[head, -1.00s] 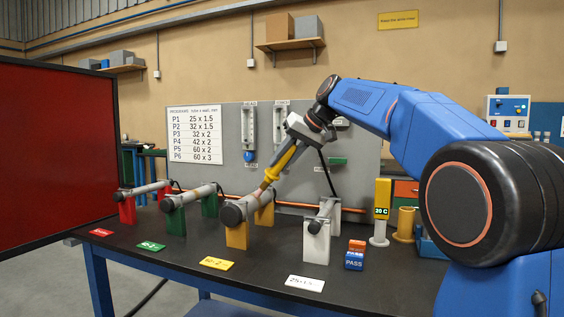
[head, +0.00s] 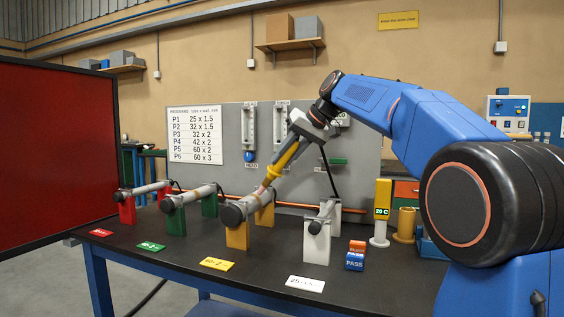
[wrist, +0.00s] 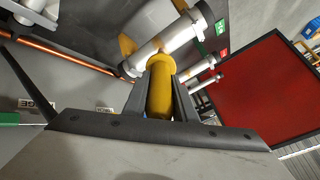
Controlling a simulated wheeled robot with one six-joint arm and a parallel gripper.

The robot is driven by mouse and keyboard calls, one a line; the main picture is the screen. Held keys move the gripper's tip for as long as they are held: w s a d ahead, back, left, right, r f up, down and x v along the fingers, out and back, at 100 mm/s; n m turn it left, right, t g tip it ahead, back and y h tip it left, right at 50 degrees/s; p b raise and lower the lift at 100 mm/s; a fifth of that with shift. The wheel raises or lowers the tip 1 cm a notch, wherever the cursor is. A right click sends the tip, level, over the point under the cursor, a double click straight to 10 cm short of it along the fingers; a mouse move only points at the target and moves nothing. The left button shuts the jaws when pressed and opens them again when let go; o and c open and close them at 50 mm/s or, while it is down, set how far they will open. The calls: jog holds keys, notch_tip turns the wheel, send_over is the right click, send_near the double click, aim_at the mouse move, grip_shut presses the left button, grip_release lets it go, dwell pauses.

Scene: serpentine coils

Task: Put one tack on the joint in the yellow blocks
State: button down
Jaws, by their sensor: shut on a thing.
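My gripper (head: 300,138) is shut on a yellow torch (head: 284,161), which tilts down and to the left. The torch's lower end is at the grey tube (head: 243,206) lying in the yellow blocks (head: 237,237), close to its middle; I cannot tell whether it touches. The wrist view shows the torch (wrist: 160,90) between my two fingers, its far end against the pale tube (wrist: 172,38). The joint itself is mostly hidden by the torch end. A yellow card (head: 217,264) lies in front of the blocks.
Tubes sit in red blocks (head: 127,211), green blocks (head: 175,221) and white blocks (head: 316,248) on the dark bench. A yellow gauge (head: 382,197) and a blue PASS block (head: 354,262) stand to the right. A red screen (head: 55,150) stands at left.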

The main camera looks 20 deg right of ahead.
aim_at(295, 143)
jog(key=shift+w+r+v, duration=0.1)
jog(key=shift+w+v, duration=0.05)
jog(key=shift+v, duration=1.2)
jog(key=shift+w+r+v, duration=0.1)
jog(key=shift+w+v, duration=0.1)
jog(key=shift+v, duration=1.15)
jog(key=shift+d, duration=0.1)
